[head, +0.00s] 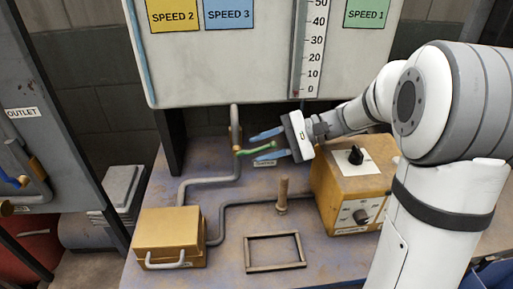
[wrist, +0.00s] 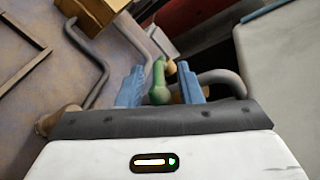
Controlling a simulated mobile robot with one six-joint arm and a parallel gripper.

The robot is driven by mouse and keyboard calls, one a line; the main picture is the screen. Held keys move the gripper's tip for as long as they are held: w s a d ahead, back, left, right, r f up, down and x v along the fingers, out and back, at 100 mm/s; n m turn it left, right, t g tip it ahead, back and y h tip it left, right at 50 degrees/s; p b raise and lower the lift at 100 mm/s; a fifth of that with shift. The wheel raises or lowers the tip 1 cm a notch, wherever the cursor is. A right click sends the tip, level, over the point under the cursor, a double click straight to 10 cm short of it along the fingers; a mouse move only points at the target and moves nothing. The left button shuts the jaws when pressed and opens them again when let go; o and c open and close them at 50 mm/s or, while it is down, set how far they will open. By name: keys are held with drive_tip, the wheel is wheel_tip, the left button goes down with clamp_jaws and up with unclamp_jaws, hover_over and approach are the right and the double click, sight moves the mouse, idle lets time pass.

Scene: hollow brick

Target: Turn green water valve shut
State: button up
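The green valve handle (head: 260,149) sits on a brass fitting at the grey pipe, below the big panel, in the head view. It points right toward my gripper (head: 254,148). My gripper's blue fingers are open, one on each side of the handle. In the wrist view the green handle (wrist: 159,82) lies between the two fingers of my gripper (wrist: 160,68), with a small gap visible on both sides. The brass fitting is partly hidden there behind the handle and a finger.
A grey pipe (head: 209,182) runs along the bench to a yellow box (head: 170,234). A wooden peg (head: 283,195) and a rectangular frame (head: 275,252) are on the bench. A yellow control box (head: 350,182) stands below my arm. The gauge panel (head: 265,70) is close above my gripper.

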drive_tip(key=v, duration=0.6)
drive_tip(key=shift+d, duration=0.15)
drive_tip(key=shift+r, duration=0.1)
drive_tip(key=shift+c, duration=0.4)
